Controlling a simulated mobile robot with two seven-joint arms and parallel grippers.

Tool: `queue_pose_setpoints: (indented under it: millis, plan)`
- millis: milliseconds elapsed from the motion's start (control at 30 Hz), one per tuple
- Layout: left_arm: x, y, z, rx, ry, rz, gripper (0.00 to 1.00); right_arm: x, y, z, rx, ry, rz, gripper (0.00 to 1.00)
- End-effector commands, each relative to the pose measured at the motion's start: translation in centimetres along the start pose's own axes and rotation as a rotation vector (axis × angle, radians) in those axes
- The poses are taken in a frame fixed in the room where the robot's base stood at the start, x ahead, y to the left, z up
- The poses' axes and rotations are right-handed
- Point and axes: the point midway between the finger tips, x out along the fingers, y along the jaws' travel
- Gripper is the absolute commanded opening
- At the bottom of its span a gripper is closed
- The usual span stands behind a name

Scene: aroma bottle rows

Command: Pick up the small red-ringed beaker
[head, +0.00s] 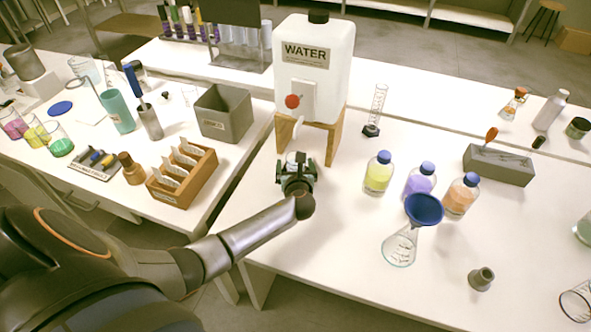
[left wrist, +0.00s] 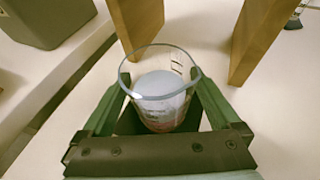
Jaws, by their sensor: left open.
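A small clear glass beaker (left wrist: 160,85) with dark markings and a pale content stands upright on the white table in the left wrist view. A faint reddish tint shows low on it; its base is partly hidden by the gripper. My left gripper (left wrist: 160,100) is open, with one green finger on each side of the beaker. I cannot tell whether the fingers touch the glass. In the head view my left gripper (head: 296,163) is at the water tank's stand, below the tap, and mostly hides the beaker. My right gripper is not in view.
The white water tank (head: 325,75) stands on wooden legs (head: 333,145) close behind the gripper. A grey bin (head: 224,112) and a wooden slide rack (head: 182,178) are left. Yellow, purple and orange bottles (head: 378,175) and a flask with a blue funnel (head: 423,209) stand right.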

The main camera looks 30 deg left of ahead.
Motion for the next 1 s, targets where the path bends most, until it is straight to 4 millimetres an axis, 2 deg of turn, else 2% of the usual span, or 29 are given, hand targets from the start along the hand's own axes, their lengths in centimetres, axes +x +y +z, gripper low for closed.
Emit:
queue_pose_setpoints:
  millis: [233,1000]
  plan:
    - [0.06,-0.04,0.04,-0.001,0.0,-0.001,0.94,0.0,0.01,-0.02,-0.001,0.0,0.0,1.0]
    - [0.03,-0.03,0.02,0.0,0.0,-0.001,0.07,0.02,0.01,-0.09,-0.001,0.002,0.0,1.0]
